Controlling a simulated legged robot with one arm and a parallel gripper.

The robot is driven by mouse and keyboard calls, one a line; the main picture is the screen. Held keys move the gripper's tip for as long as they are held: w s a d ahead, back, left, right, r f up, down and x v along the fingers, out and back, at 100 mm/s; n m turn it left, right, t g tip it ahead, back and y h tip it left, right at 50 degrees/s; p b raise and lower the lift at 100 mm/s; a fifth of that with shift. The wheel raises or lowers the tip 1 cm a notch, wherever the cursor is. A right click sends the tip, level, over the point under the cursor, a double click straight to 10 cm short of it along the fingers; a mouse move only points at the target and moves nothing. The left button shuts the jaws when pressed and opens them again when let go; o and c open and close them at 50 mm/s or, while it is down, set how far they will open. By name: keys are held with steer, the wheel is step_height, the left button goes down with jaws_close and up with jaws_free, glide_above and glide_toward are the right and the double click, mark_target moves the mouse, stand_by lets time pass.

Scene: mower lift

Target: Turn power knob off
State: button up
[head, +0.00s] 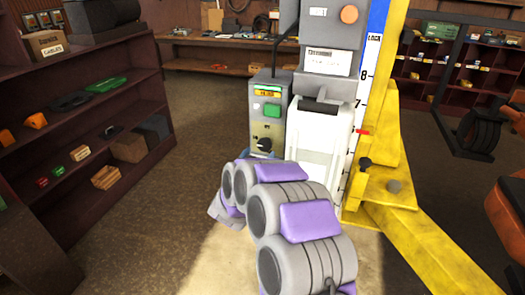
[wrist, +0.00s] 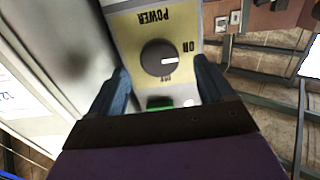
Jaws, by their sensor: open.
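The black power knob (wrist: 158,57) is on a beige panel in the wrist view, where the lettering looks turned over. Its white mark points to the right, on the side of the ON label (wrist: 188,46). A small dark label, hard to read, is just below the knob. My gripper (wrist: 161,68) is open, with one blue finger on each side of the knob. No finger clearly touches it. In the head view the knob (head: 265,144) is low on the grey control box (head: 256,118).
A dark shelf (head: 75,120) with small parts is at left. Open floor lies between.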

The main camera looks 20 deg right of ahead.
mark_target(264, 147)
steer(key=shift+x, duration=2.35)
steer(key=shift+c, duration=0.4)
steer(key=c, duration=0.9)
steer(key=shift+c, duration=0.2)
